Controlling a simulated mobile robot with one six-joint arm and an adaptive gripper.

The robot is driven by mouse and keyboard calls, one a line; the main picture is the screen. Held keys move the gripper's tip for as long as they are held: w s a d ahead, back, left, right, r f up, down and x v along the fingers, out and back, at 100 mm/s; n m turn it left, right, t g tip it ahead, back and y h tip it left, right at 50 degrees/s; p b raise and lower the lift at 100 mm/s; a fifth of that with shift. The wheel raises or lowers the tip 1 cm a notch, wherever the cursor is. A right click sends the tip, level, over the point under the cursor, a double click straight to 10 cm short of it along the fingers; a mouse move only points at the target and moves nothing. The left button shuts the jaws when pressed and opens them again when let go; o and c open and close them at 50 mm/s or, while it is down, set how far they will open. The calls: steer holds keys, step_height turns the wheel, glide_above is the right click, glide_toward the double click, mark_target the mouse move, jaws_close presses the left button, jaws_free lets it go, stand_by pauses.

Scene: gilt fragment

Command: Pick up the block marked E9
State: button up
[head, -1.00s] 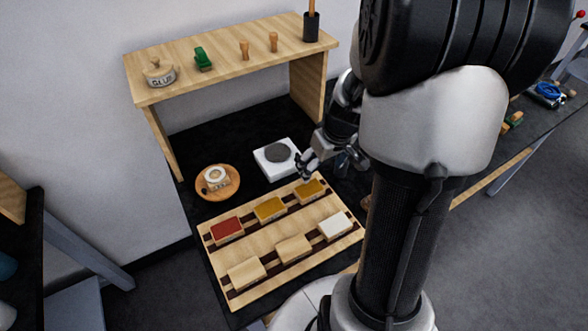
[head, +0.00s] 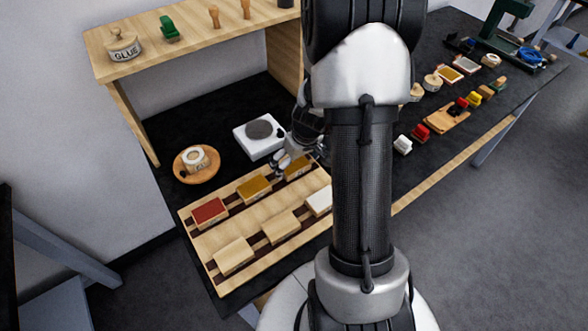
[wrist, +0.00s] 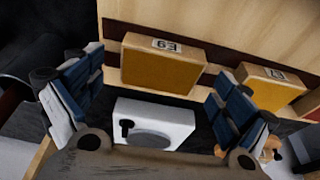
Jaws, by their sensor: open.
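The block marked E9 (wrist: 160,66) is yellow-ochre with a pale top edge. It sits in the rack (wrist: 205,28), and its label shows upside down in the wrist view. In the head view it looks to be the right-hand ochre block (head: 298,167), partly hidden by my gripper (head: 283,160). In the wrist view my gripper (wrist: 155,100) is open and empty, its blue-padded fingers apart on either side of the E9 block's near side. The fingers do not visibly touch it.
Another ochre block (wrist: 268,88) sits beside it, and a red block (head: 209,212) is further left. Plain and white blocks fill the front row. A white device with a grey disc (head: 260,134) stands behind the rack. A wooden shelf (head: 190,48) rises at the back.

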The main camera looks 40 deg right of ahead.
steer(key=shift+w+f, duration=0.1)
steer(key=shift+f, duration=0.3)
steer(key=shift+r, duration=0.15)
steer(key=c, duration=1.2)
steer(key=shift+o, duration=0.2)
steer(key=shift+r, duration=0.1)
